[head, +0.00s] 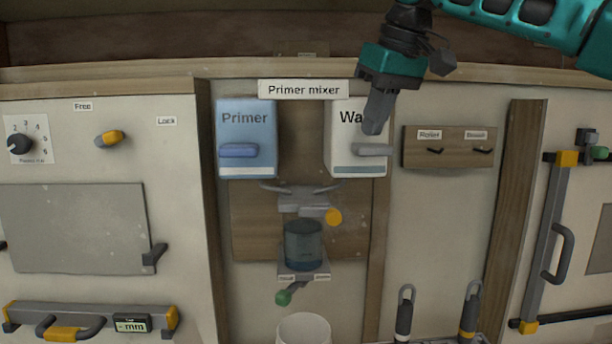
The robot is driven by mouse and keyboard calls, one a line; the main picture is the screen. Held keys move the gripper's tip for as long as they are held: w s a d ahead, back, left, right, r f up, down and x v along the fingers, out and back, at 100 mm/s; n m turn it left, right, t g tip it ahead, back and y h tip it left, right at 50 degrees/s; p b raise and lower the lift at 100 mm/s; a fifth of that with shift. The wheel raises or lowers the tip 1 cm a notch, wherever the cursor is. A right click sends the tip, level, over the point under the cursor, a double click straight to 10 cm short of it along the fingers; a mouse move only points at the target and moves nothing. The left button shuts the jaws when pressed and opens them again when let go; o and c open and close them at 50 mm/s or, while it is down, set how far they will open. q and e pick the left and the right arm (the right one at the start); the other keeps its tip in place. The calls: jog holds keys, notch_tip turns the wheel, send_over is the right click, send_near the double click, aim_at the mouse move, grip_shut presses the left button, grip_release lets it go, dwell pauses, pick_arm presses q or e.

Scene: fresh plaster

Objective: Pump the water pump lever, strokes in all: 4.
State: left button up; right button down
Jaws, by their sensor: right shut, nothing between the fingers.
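The water pump is a white box (344,112) with a blue stripe, on the right side of the primer mixer panel. Its label reads "Wa", the rest hidden behind my gripper. Its grey lever (370,150) sticks out level low on the box's front. My right gripper (374,126) is shut and empty, pointing down in front of the box, with its fingertips just above the lever. I cannot tell whether they touch it. A clear cup (303,246) with bluish content stands below, under the mixer's spouts. My left gripper is out of view.
The blue primer pump (247,135) with its blue lever is to the left. A hook board (449,147) is at the right. A white container (303,329) is below.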

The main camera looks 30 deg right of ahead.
aim_at(374, 145)
dwell(0.6)
jog(key=shift+f+b, duration=0.7)
jog(key=shift+f, duration=1.55)
jog(key=shift+r+p, duration=0.8)
jog(key=shift+r, duration=1.5)
jog(key=shift+r, duration=2.5)
